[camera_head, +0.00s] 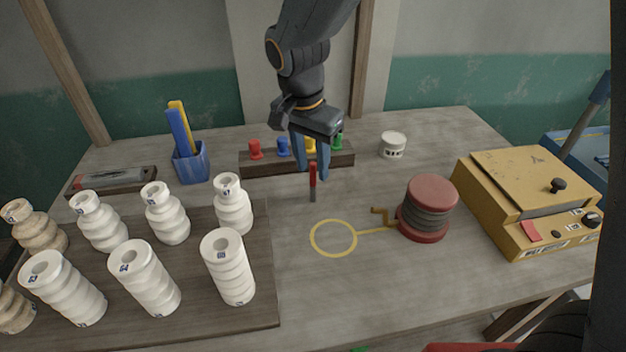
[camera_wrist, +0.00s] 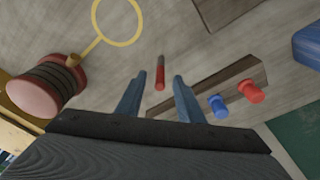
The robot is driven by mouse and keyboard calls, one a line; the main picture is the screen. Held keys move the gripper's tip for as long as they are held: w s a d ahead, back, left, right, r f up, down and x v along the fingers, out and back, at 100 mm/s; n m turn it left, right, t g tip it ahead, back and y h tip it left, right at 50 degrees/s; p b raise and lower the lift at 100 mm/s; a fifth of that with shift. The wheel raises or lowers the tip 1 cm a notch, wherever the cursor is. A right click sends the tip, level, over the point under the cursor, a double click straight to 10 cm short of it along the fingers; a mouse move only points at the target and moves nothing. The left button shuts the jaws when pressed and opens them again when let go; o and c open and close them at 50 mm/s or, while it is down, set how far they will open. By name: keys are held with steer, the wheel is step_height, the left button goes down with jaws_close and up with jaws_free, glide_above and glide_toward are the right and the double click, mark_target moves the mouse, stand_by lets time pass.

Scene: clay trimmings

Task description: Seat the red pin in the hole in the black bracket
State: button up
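The red pin (camera_head: 312,174) has a red upper part and a grey lower part, and shows near the middle of the table. It also shows in the wrist view (camera_wrist: 160,74), between the fingers, with a gap on each side. My gripper (camera_head: 311,176) is open and points down at the pin; its two blue-grey fingers also show in the wrist view (camera_wrist: 159,80). The fingers do not touch the pin in the wrist view. I cannot tell whether the pin stands or lies. I cannot make out a black bracket with a hole in either view.
A dark wooden rack (camera_head: 270,170) with coloured knobs is behind the gripper. A yellow ring (camera_head: 333,254) and a red spool (camera_head: 431,193) are in front and right. White ribbed pieces stand on a board (camera_head: 262,290) at left. A yellow box (camera_head: 520,165) is at right.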

steer(key=shift+w+f+p, duration=0.15)
steer(key=shift+f+p, duration=0.2)
steer(key=shift+f, duration=1.2)
jaws_close()
step_height(320, 180, up, 9)
steer(key=shift+r+b, duration=0.1)
steer(key=shift+b, duration=0.9)
steer(key=shift+r, duration=0.4)
